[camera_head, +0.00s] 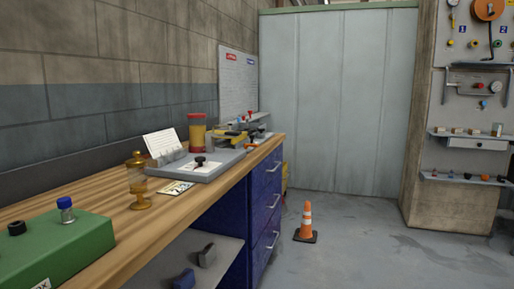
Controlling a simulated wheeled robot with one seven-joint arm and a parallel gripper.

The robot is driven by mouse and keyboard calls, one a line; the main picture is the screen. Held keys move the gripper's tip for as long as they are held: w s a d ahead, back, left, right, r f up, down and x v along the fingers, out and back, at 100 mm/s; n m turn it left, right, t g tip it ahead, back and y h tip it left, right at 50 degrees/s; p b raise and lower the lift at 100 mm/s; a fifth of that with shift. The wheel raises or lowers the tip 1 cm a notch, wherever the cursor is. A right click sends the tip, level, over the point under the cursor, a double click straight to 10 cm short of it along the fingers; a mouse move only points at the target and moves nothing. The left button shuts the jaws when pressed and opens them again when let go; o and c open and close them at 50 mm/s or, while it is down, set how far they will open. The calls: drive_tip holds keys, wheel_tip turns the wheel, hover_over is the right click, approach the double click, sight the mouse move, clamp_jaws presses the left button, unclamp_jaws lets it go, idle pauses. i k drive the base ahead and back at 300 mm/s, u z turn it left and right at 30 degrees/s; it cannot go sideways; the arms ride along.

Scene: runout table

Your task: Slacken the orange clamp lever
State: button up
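I cannot make out an orange clamp lever for certain. On the workbench (120,228) a grey plate fixture (215,168) carries a black knob (200,161). Behind it are small yellow and black parts (232,136), too small to tell apart. On the right-hand wall panel, a round orange piece (489,9) sits at the top, and a grey bar device (478,80) with a small red knob (495,87) is fixed lower down. My gripper is not in view.
A green box (60,250), a brass oiler (138,180) and a red-and-yellow jar (197,133) stand on the bench. Blue drawers (264,200) are below. An orange cone (306,222) stands on the floor. Shelves (468,179) hold small parts at right. The right floor is clear.

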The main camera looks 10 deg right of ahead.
sight(246, 146)
drive_tip(key=z, duration=0.6)
drive_tip(key=i, duration=1.4)
drive_tip(key=u, duration=0.5)
